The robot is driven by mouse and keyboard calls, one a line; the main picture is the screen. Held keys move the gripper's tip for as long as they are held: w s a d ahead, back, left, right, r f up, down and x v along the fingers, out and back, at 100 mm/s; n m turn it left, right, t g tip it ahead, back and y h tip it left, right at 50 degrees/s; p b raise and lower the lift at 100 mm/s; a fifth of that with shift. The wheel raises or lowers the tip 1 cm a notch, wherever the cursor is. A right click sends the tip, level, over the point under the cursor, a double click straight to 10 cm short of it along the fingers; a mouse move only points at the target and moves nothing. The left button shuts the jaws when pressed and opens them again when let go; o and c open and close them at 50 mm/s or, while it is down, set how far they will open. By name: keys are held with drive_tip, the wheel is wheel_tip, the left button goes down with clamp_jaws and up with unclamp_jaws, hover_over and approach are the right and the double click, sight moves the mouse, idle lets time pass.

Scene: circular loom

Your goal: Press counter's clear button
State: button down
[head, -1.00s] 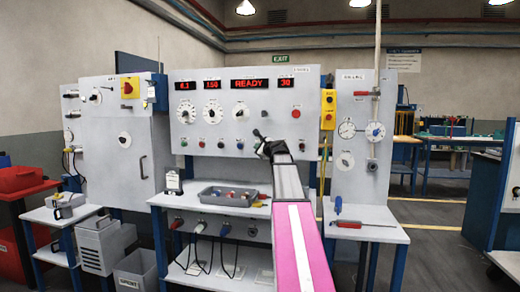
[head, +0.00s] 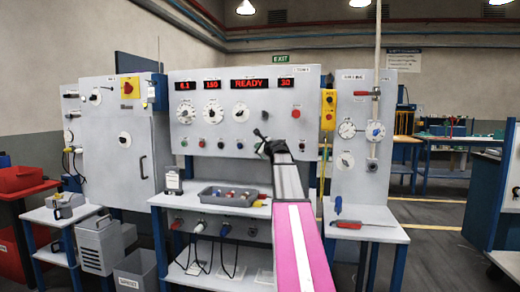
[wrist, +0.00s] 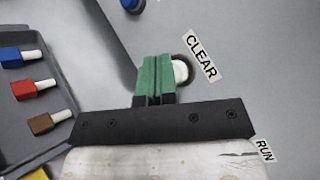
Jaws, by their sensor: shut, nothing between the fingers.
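In the wrist view a white round button (wrist: 181,71) in a dark ring sits on the grey panel, beside a label reading CLEAR (wrist: 201,57). My gripper (wrist: 153,62) is shut and empty, its green fingers side by side. The fingers lie just left of the button and cover its left edge; I cannot tell whether they touch it or the panel. In the head view my gripper (head: 261,137) is in front of the lower right part of the control panel (head: 215,105). I cannot make out the white button there.
A grey tray (head: 228,197) of coloured pieces sits on the shelf below the panel; red, blue and brown pieces show in the wrist view. A blue button (wrist: 131,3) is at the top. A RUN label (wrist: 265,150) is near my gripper's lower right.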

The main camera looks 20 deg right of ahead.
drive_tip(key=shift+w+d, duration=0.2)
drive_tip(key=shift+w, duration=0.15)
idle(0.4)
drive_tip(key=shift+s, duration=0.15)
drive_tip(key=shift+s+a, duration=0.5)
drive_tip(key=shift+s, duration=0.1)
idle(0.3)
drive_tip(key=s+a, duration=0.1)
drive_tip(key=s, duration=0.1)
drive_tip(key=s+a, duration=0.1)
drive_tip(key=s, duration=0.1)
drive_tip(key=shift+a, duration=0.4)
drive_tip(key=shift+s, duration=0.1)
idle(0.6)
